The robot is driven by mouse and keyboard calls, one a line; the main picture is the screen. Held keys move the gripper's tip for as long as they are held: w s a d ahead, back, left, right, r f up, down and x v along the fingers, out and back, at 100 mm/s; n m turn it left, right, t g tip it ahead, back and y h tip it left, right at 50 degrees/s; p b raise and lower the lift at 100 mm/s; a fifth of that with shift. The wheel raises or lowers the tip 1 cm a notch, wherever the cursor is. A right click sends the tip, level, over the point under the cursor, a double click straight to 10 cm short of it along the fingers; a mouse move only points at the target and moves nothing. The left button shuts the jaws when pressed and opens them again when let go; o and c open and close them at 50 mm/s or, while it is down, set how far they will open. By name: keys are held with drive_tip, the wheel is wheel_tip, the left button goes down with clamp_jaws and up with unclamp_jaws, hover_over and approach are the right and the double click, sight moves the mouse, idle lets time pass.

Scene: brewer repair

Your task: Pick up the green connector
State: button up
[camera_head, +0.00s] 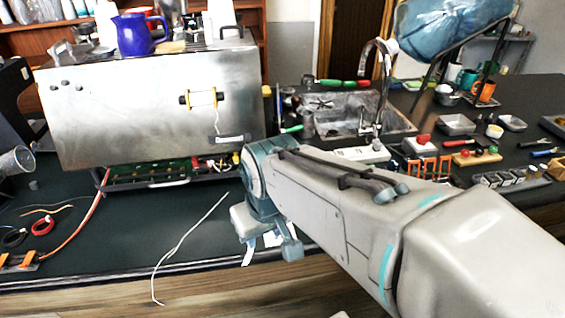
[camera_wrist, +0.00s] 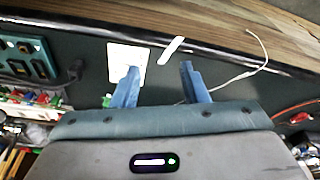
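I cannot single out the green connector for certain. In the wrist view a small green piece (camera_wrist: 107,101) shows just left of my gripper's left finger, partly hidden by the gripper body. More small green bits (camera_wrist: 50,98) sit among white and red parts at the left edge. My gripper (camera_wrist: 160,68) has its two blue fingers apart with nothing held between them. It hangs over the dark counter near the front edge. A white card (camera_wrist: 127,58) lies behind the left finger, and a white strip (camera_wrist: 172,50) lies beyond the fingertips.
In the head view, a steel brewer (camera_head: 150,100) stands over a green circuit board (camera_head: 150,171). A thin white cable (camera_head: 190,235) crosses the counter and hangs over its front edge. A sink (camera_head: 345,115) and several small parts lie right. My arm hides the counter's middle.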

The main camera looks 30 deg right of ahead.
drive_tip(key=w+d+r+n+g, duration=0.1)
drive_tip(key=w+d+r+n, duration=0.1)
drive_tip(key=w+d+n, duration=0.6)
drive_tip(key=w+d+r+n+g, duration=0.2)
drive_tip(key=w+d+n, duration=0.45)
drive_tip(key=w, duration=0.45)
drive_tip(key=shift+n, duration=0.35)
wheel_tip(320, 180, down, 13)
drive_tip(key=shift+s+a+r, duration=0.1)
drive_tip(key=shift+a+r, duration=0.05)
drive_tip(key=shift+r, duration=0.05)
clamp_jaws()
